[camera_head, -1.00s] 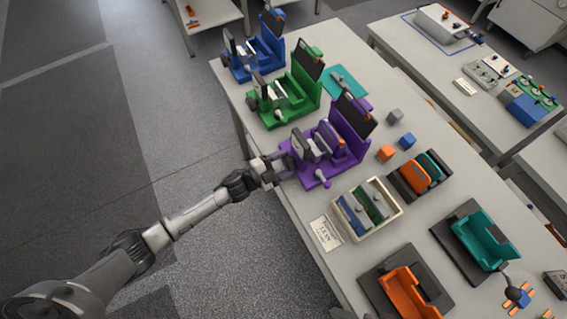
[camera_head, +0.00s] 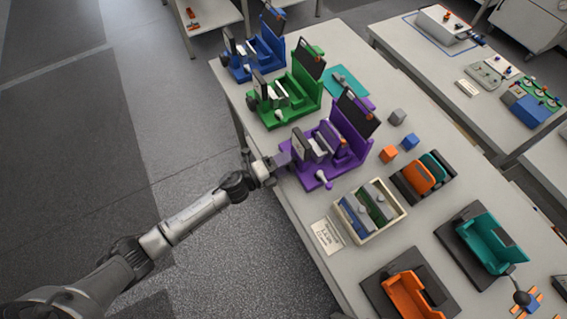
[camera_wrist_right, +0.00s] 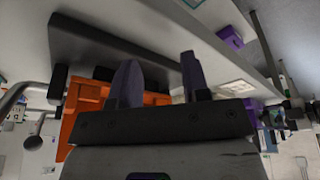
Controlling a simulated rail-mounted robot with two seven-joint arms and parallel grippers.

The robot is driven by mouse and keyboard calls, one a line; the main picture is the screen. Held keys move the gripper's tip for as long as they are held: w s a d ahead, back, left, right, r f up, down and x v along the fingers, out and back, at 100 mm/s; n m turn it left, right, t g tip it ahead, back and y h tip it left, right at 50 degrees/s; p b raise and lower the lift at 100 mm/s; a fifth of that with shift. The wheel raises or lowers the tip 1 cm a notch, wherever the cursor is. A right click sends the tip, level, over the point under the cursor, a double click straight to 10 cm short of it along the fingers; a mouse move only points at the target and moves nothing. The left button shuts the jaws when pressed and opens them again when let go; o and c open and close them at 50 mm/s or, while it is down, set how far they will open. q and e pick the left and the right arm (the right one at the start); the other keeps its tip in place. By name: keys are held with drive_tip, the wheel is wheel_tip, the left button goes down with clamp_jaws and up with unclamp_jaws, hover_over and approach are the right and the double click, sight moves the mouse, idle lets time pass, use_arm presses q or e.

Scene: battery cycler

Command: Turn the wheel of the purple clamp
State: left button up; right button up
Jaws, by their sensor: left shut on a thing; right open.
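The purple clamp (camera_head: 352,150) stands near the left edge of the table, with a dark upright panel at its back and a small lever at its front. My left gripper (camera_head: 282,160) is at the clamp's left end, shut on its wheel. The fingers and wrist hide the wheel, so its angle cannot be told. My right gripper shows only in the right wrist view (camera_wrist_right: 161,80), open, its two fingers apart with nothing gripped. An orange holder (camera_wrist_right: 88,112) shows behind those fingers.
A green clamp (camera_head: 308,100) and a blue clamp (camera_head: 266,50) stand farther back. A cream tray (camera_head: 378,236), an orange cube (camera_head: 388,154) and a blue cube (camera_head: 410,141) are to the right. The floor left of the table is clear.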

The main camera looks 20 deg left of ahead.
use_arm(q)
drive_tip(key=shift+m, duration=0.5)
drive_tip(key=o, duration=0.9)
drive_tip(key=shift+o, duration=0.2)
drive_tip(key=shift+s, duration=0.1)
drive_tip(key=b+v, duration=0.1)
drive_tip(key=v, duration=1.2)
drive_tip(key=shift+s+a, duration=0.2)
drive_tip(key=shift+a, duration=0.05)
